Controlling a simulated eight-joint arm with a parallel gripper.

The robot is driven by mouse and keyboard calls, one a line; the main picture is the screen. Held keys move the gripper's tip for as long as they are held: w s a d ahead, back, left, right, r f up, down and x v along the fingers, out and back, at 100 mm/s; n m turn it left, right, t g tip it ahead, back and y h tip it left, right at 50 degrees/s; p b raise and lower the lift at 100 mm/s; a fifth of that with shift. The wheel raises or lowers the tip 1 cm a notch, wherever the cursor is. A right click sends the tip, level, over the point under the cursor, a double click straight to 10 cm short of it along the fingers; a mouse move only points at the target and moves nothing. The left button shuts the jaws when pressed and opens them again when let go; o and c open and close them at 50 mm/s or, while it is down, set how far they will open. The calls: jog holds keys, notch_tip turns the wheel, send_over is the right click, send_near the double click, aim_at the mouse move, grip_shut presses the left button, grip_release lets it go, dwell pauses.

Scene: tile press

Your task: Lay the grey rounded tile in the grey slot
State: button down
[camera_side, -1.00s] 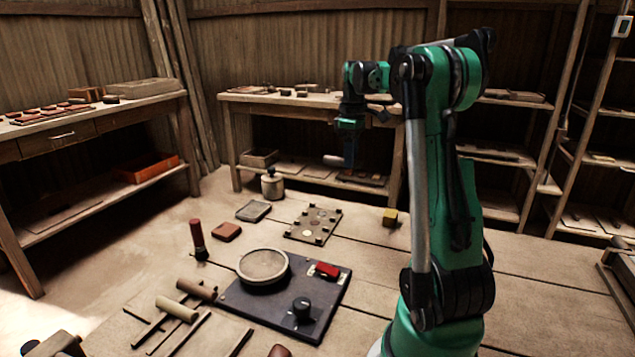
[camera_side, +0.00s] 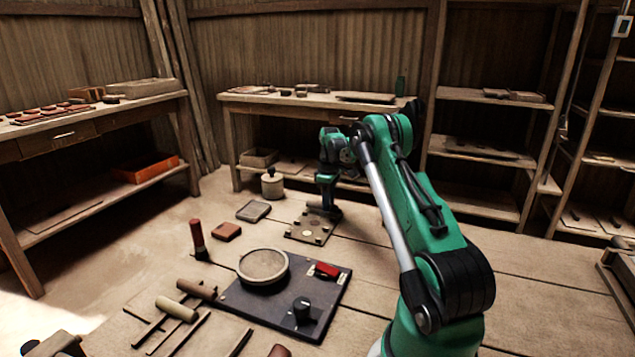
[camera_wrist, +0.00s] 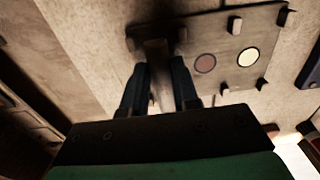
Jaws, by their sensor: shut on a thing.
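My gripper (camera_side: 328,204) points down at the far right part of the pegged board (camera_side: 300,236), very low over it or touching it. In the wrist view my gripper (camera_wrist: 158,70) is shut on a greyish piece, seen nearly edge-on between the fingers; this looks like the grey tile (camera_wrist: 155,48), its outline mostly hidden. The grey slot cannot be made out; the fingers and the held piece cover that end of the board.
A dark shallow tray (camera_side: 254,211) and a reddish-brown tile (camera_side: 226,231) lie left of the board. A lidded jar (camera_side: 272,184) stands behind. In front is a dark plate with a round ring (camera_side: 263,267), red block (camera_side: 327,270) and black knob (camera_side: 302,310).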

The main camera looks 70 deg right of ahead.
jog(key=shift+f, duration=0.7)
jog(key=shift+f, duration=0.2)
jog(key=c, duration=0.7)
grip_release()
jog(key=shift+o, duration=0.2)
